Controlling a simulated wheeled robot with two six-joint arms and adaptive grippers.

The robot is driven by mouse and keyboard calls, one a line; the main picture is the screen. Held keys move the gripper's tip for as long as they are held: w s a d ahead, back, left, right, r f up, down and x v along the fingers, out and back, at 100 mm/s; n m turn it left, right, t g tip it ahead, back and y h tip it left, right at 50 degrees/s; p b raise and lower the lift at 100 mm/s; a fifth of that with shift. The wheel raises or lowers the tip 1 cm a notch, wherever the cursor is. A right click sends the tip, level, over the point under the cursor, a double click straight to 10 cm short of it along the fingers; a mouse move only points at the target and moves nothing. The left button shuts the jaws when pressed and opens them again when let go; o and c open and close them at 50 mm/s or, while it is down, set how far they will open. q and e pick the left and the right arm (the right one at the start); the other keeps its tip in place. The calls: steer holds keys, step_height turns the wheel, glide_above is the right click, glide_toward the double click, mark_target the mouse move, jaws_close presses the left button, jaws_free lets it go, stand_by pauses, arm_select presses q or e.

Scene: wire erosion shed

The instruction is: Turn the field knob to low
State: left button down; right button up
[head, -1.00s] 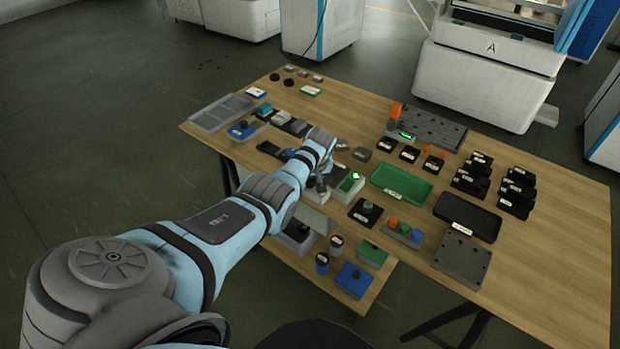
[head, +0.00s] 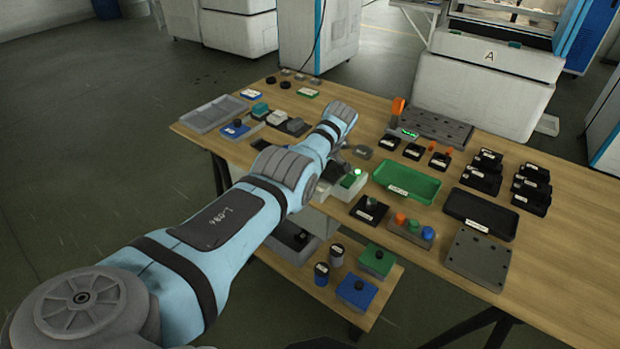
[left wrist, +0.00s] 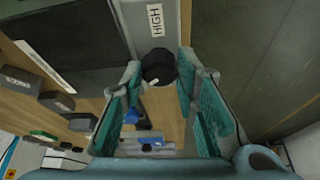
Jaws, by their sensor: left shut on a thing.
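The field knob (left wrist: 158,67) is a round black knob with a short white mark, seen in the left wrist view. It sits at the end of a grey panel (left wrist: 175,15) with a white label reading HIGH (left wrist: 155,20). My left gripper (left wrist: 160,70) has one teal-padded finger on each side of the knob and is shut on it. No LOW label can be made out. In the head view my left arm hides the knob, and the gripper is mostly hidden behind its wrist. My right gripper is in neither view.
Near the gripper a small green light (head: 357,171) glows by a green-topped box (head: 352,182). A green tray (head: 420,196) and black tray (head: 505,228) lie to the right. A grey tray (head: 205,119) lies at the left edge. Bare wood (head: 565,215) shows at the far right.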

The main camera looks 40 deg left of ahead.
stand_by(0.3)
arm_select(q)
steer(key=c, duration=1.2)
jaws_free()
steer(key=shift+c, duration=0.2)
steer(key=v, duration=1.2)
